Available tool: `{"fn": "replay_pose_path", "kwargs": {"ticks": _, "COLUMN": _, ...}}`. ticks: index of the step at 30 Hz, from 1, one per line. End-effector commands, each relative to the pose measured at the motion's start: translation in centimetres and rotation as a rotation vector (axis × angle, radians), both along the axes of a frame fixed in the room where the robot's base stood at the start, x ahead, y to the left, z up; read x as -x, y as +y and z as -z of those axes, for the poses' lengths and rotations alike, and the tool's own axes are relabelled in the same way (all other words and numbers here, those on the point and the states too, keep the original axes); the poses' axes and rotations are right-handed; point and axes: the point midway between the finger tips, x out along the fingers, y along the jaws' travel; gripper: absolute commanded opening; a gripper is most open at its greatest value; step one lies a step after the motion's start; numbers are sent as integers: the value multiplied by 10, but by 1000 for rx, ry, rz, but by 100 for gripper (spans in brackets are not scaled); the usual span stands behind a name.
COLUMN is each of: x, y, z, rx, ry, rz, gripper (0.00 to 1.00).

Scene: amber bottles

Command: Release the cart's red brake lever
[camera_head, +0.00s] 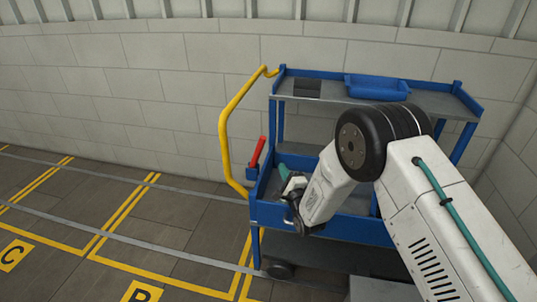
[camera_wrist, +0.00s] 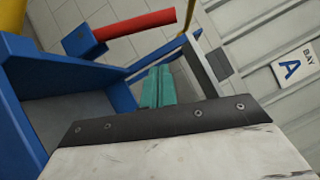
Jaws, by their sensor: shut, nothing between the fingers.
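The red brake lever (camera_head: 258,152) sticks up, tilted slightly right, from a small blue housing (camera_head: 252,173) on the left end of the blue cart (camera_head: 350,231). In the wrist view the red lever (camera_wrist: 138,23) extends right from its blue housing (camera_wrist: 84,40), beyond my fingers in the upper left. My gripper (camera_head: 286,174) has teal fingers and sits just right of the lever in the head view, over the cart's middle shelf. In the wrist view my gripper (camera_wrist: 157,88) has its fingers together and empty. No contact with the lever shows.
A yellow push handle (camera_head: 224,130) curves along the cart's left end, beside the lever. The top shelf holds a blue tray (camera_head: 377,87) and a dark box (camera_head: 307,88). A block wall stands behind. The marked floor (camera_head: 130,215) to the left is clear.

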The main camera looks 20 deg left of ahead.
Motion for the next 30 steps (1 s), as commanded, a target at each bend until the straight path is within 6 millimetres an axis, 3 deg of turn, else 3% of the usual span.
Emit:
{"fn": "replay_pose_path", "kwargs": {"ticks": 8, "x": -45, "y": 39, "z": -10, "rx": -1, "ry": -2, "rz": 0, "gripper": 0}}
{"fn": "replay_pose_path", "kwargs": {"ticks": 16, "x": -47, "y": 72, "z": -21, "rx": 0, "ry": -2, "rz": -1, "gripper": 0}}
{"fn": "replay_pose_path", "kwargs": {"ticks": 30, "x": -48, "y": 77, "z": -23, "rx": 1, "ry": 0, "rz": 0, "gripper": 0}}
